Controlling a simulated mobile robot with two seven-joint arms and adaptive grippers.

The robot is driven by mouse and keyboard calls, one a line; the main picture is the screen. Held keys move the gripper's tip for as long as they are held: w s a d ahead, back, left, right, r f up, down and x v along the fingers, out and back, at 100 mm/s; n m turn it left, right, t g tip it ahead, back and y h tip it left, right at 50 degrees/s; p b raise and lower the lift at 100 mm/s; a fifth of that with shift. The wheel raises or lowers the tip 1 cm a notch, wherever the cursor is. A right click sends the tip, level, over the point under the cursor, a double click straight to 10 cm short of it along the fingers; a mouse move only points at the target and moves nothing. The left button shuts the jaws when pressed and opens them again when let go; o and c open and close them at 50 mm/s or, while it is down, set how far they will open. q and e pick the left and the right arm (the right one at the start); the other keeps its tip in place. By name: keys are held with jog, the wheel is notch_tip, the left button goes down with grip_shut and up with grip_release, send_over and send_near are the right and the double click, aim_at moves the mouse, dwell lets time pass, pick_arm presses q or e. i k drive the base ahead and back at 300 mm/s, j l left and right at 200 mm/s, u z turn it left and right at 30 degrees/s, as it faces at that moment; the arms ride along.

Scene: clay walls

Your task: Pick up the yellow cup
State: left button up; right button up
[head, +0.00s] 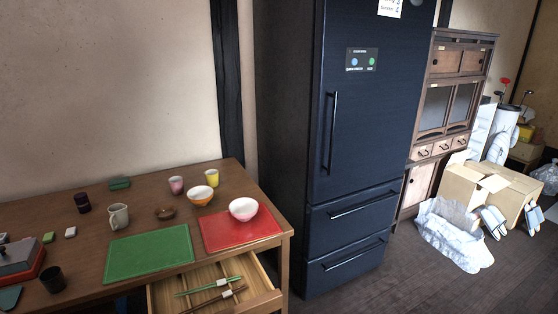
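The yellow cup (211,178) stands upright near the back right of the wooden table (90,228), in the head view. It is small, with a pale inside. A pink cup (176,185) stands to its left. An orange and white bowl (200,196) sits just in front of it and hides none or little of it.
A white and pink bowl (243,209) sits on a red mat (262,230); a green mat (150,252) lies left. An open drawer (268,298) holding chopsticks juts out in front. A grey mug (118,216) stands further left. A dark fridge (290,130) rises beyond the table's right end.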

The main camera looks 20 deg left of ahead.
aim_at(212, 176)
jog(key=i+l, duration=0.35)
jog(key=i, duration=0.15)
jog(key=i+l, duration=0.35)
jog(key=i, duration=0.2)
jog(key=i+l, duration=0.35)
jog(key=i, duration=0.15)
